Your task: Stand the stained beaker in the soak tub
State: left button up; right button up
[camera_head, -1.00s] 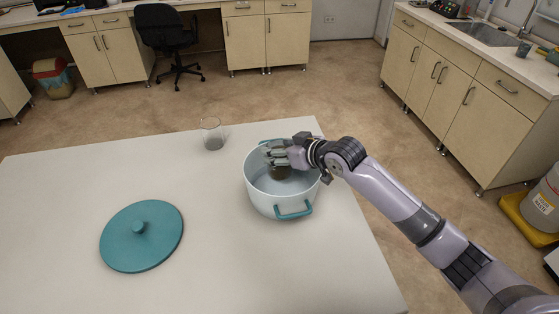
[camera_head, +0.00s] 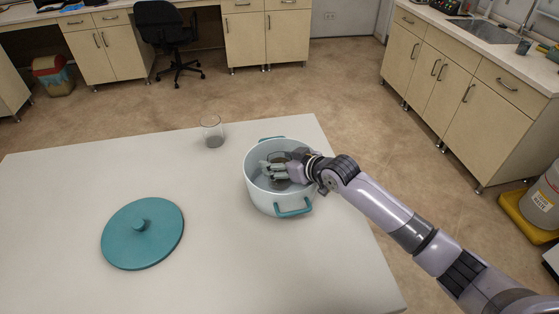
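The soak tub is a white pot (camera_head: 270,202) with teal handles, near the right edge of the white table. My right gripper (camera_head: 271,171) reaches into it from the right, with its fingers below the rim level. The stained beaker (camera_head: 279,156), a dark brownish glass, shows in part inside the tub, just behind the fingers. Its lower part is hidden by the gripper, so I cannot tell if it touches the floor of the tub, nor whether the fingers grip it. My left gripper is not in view.
A clear glass beaker (camera_head: 212,132) with a greyish lower part stands behind and left of the tub. A teal lid (camera_head: 143,245) lies flat at the front left. The table (camera_head: 60,190) is otherwise bare. Cabinets and a chair stand well beyond it.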

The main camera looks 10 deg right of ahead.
jog(key=shift+o, duration=1.1)
jog(key=shift+r, duration=0.25)
jog(key=shift+s+d, duration=0.15)
jog(key=shift+s, duration=0.05)
jog(key=b+v, duration=0.1)
jog(key=v, duration=1)
jog(key=shift+s, duration=0.25)
